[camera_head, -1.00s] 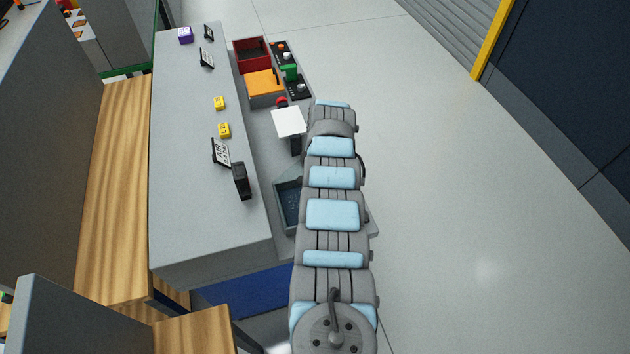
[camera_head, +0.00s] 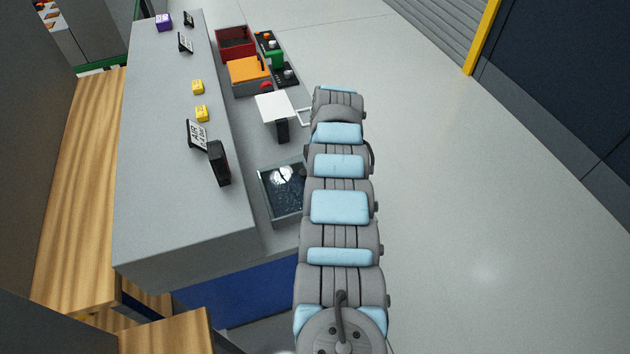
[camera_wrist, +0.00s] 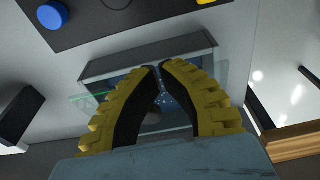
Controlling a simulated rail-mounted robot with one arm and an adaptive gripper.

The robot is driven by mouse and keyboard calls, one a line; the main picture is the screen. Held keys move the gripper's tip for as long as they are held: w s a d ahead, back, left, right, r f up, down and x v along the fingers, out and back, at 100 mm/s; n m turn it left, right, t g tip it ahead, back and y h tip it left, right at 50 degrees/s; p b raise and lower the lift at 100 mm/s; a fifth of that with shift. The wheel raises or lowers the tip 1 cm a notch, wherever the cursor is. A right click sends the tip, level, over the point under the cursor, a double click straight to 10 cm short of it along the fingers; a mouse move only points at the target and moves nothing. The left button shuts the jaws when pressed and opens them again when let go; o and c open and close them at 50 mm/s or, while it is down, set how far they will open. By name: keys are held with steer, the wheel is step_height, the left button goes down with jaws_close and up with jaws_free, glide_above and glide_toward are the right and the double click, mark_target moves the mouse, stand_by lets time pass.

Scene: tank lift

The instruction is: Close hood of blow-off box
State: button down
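A grey-rimmed box (camera_head: 289,220) with a dark, glossy inside stands on the bench to the left of my arm. It looks like the blow-off box; whether its hood is open I cannot tell for certain. In the wrist view the same kind of grey-framed box (camera_wrist: 118,60) with a glassy dark inside lies behind my gripper (camera_wrist: 161,67). The yellow fingers meet or nearly meet at their tips, with nothing visible between them. I cannot tell if they touch the box. In the head view my gripper is hidden by my arm.
A black holder (camera_head: 219,163) stands on the grey counter (camera_head: 170,150). Floor at right is clear.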

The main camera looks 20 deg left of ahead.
steer(key=shift+d+f+b, duration=0.15)
steer(key=shift+f+b, duration=0.65)
steer(key=shift+r, duration=0.15)
